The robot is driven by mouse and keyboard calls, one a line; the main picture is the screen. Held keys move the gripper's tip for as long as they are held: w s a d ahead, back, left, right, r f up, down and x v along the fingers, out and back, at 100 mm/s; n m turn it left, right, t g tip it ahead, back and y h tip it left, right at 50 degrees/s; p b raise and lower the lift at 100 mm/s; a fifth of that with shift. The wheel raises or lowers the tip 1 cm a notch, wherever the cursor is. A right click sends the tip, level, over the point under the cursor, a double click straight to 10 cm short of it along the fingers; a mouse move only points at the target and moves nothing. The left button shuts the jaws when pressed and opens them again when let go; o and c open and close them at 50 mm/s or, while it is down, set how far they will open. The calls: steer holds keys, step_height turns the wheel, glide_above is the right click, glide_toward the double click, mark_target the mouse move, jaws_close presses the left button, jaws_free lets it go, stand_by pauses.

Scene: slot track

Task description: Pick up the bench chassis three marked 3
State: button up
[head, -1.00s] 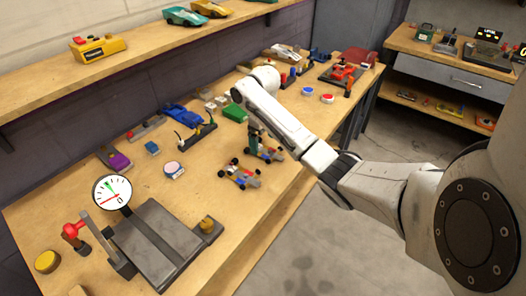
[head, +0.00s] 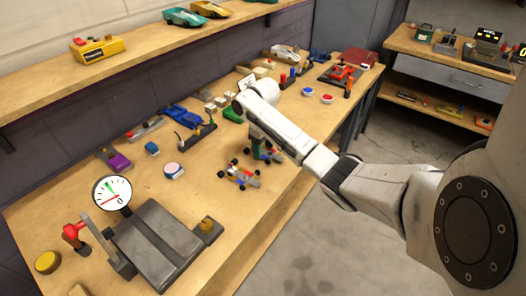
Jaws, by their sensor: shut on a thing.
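My gripper (head: 257,137) points down at the bench, partly hidden behind my forearm. It is shut on a small slot-car chassis (head: 270,155), which is largely covered by the arm and gripper. I cannot read a 3 on it or tell whether it is clear of the bench top. A second small chassis (head: 240,177), with dark wheels and red and blue parts, lies on the bench just nearer and to the left, apart from the gripper. Its number is not readable either.
A grey platform (head: 158,245) with a round dial (head: 112,192) stands at the near left of the bench (head: 200,200). A blue car body (head: 181,117) and a dark rack (head: 196,138) lie left of the gripper.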

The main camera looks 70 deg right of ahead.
steer(key=c, duration=0.3)
steer(key=shift+r, duration=0.2)
